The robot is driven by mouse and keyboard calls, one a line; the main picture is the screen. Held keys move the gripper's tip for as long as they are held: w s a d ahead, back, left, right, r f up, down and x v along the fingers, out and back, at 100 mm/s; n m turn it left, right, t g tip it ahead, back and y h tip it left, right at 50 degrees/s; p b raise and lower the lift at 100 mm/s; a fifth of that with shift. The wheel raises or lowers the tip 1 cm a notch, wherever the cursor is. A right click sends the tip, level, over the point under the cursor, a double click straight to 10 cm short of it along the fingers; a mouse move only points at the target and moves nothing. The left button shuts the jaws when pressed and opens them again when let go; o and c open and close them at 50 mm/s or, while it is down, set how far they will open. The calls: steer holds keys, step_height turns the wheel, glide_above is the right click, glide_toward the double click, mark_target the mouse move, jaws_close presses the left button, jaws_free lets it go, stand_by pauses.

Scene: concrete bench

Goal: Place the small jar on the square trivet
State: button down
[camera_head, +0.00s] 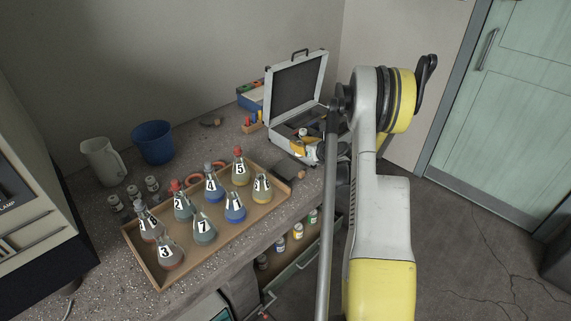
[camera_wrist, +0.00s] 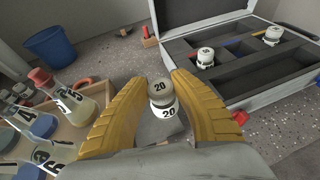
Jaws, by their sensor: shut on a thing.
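The small jar (camera_wrist: 162,102), with a grey lid and a white label reading 20, sits between the yellow fingers of my gripper (camera_wrist: 163,98) in the wrist view. The fingers are shut on it from both sides, and it looks upright. A dark grey square, apparently the square trivet (camera_head: 289,168), lies on the bench right of the flask tray in the head view. In the wrist view a grey patch (camera_wrist: 148,128) shows below the jar, partly hidden by it and the fingers. I cannot tell the gap between jar and trivet. My arm partly hides the gripper in the head view.
A wooden tray (camera_head: 150,273) of numbered flasks stands left of the trivet. An open case (camera_head: 296,84) stands behind, with two more jars (camera_wrist: 205,57) (camera_wrist: 272,36) inside. A blue bucket (camera_head: 153,143) and a pale jug (camera_head: 104,161) stand at the back left.

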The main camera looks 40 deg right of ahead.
steer(key=w+a+f+b, duration=0.1)
steer(key=w+a+f, duration=0.1)
steer(key=w+a, duration=0.1)
steer(key=shift+f, duration=0.4)
step_height(320, 180, down, 4)
steer(key=shift+b, duration=1.25)
steer(key=shift+r, duration=0.2)
steer(key=shift+f, duration=0.1)
steer(key=c, duration=1.2)
jaws_free()
steer(key=shift+f, duration=0.1)
steer(key=shift+o, duration=0.2)
